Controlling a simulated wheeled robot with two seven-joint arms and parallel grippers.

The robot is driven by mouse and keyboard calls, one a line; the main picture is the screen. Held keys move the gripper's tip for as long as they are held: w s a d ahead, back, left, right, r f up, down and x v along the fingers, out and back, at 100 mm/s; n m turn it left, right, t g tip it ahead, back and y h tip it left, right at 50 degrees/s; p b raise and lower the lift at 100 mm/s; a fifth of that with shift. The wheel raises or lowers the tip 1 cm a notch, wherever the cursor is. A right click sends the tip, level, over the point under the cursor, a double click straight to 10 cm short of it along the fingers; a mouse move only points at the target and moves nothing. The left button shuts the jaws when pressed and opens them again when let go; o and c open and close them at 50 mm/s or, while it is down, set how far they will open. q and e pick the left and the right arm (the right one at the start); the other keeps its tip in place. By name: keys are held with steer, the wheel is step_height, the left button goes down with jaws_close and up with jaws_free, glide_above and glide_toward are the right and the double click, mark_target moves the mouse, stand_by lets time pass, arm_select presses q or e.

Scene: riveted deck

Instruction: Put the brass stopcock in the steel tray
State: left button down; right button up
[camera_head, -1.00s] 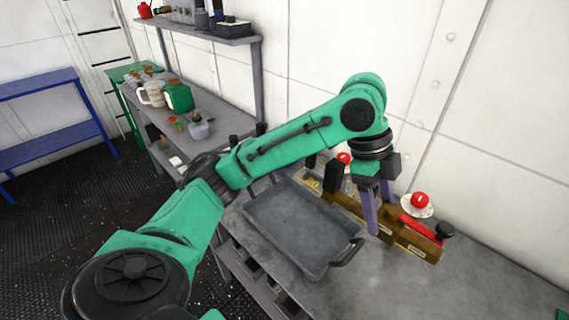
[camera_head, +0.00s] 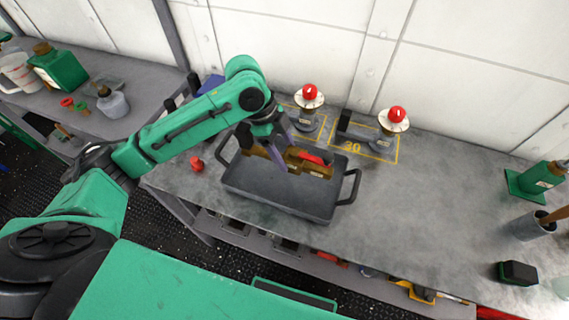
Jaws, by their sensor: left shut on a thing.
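The brass stopcock (camera_head: 314,167), a long brass bar with a red lever, is held over the steel tray (camera_head: 272,193). My left gripper (camera_head: 284,154) is shut on the middle of the stopcock, with its fingers pointing down. The stopcock lies roughly level, across the far part of the tray opening. I cannot tell whether it touches the tray. The dark grey tray stands on the bench with a black handle at each end, and its visible floor is bare. My right gripper is not in view.
Two grey valves with red knobs (camera_head: 309,93) (camera_head: 396,116) stand behind the tray near yellow floor markings (camera_head: 355,147). A small red object (camera_head: 196,163) lies left of the tray.

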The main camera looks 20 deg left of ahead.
mark_target(245, 139)
arm_select(q)
step_height(245, 139, down, 6)
steer(key=shift+d+r, duration=0.15)
steer(key=shift+r, duration=0.1)
steer(key=shift+f, duration=0.2)
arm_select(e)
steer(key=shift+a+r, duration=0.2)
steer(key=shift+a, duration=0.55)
arm_select(q)
steer(key=shift+c, duration=0.4)
jaws_free()
steer(key=shift+f, duration=0.1)
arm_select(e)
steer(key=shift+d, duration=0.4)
arm_select(q)
steer(key=shift+r, duration=0.3)
steer(key=v, duration=1.1)
steer(key=shift+r+b, duration=0.1)
steer(key=shift+b, duration=0.2)
steer(key=shift+a+r, duration=0.2)
steer(key=shift+r, duration=0.05)
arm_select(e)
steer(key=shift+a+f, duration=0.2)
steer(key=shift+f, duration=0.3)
